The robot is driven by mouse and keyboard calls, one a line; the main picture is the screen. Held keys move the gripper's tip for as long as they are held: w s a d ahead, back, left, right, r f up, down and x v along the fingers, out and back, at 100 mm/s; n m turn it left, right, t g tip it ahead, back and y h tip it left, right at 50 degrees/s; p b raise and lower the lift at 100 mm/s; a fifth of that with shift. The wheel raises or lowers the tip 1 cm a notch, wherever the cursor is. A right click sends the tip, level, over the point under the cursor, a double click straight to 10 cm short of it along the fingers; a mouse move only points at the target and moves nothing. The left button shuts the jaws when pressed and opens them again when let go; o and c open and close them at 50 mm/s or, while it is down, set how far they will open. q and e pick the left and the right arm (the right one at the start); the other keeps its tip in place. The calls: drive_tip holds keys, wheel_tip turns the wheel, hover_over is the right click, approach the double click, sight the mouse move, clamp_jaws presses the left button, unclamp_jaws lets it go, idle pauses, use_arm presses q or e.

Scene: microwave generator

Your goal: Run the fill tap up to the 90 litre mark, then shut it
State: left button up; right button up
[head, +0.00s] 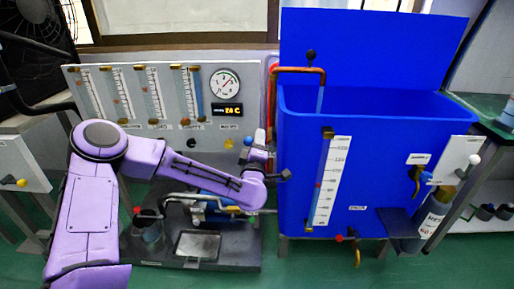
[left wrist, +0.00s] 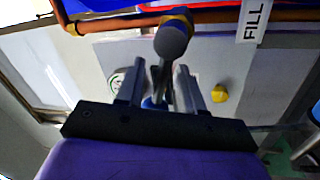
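The blue tank (head: 370,150) stands right of centre in the head view. A pale streak, apparently water, drops below the spout. A white level scale (head: 325,185) with a sight tube is on the tank front; its figures are too small to read surely. My left gripper (head: 261,140) is left of the tank. In the left wrist view its two fingers (left wrist: 160,75) stand apart, with a dark tap knob (left wrist: 173,38) just beyond the tips; contact is unclear.
A panel (head: 170,105) with several tubes and a round dial (head: 224,83) stands behind my left arm. A dark bench (head: 195,245) with fittings lies below it. A brass tap (head: 417,176) and a drain valve (head: 352,240) stick out from the tank. A FILL label (left wrist: 254,20) hangs by the pipe.

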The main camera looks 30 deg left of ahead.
use_arm(q)
drive_tip(key=v, duration=0.9)
drive_tip(key=shift+s+d, duration=0.25)
drive_tip(key=shift+s, duration=0.1)
drive_tip(key=w+d+f+y+b, duration=0.1)
drive_tip(key=w+d+y+b, duration=0.1)
drive_tip(key=d+b, duration=0.25)
drive_tip(key=w+a+r+n+g+y, duration=0.1)
drive_tip(key=w+a+r+n+y, duration=0.1)
drive_tip(key=w+a, duration=0.5)
drive_tip(key=shift+a+r+n+g, duration=0.4)
drive_tip(key=shift+a+n, duration=0.1)
drive_tip(key=shift+a, duration=0.7)
drive_tip(key=shift+w, duration=0.1)
clamp_jaws()
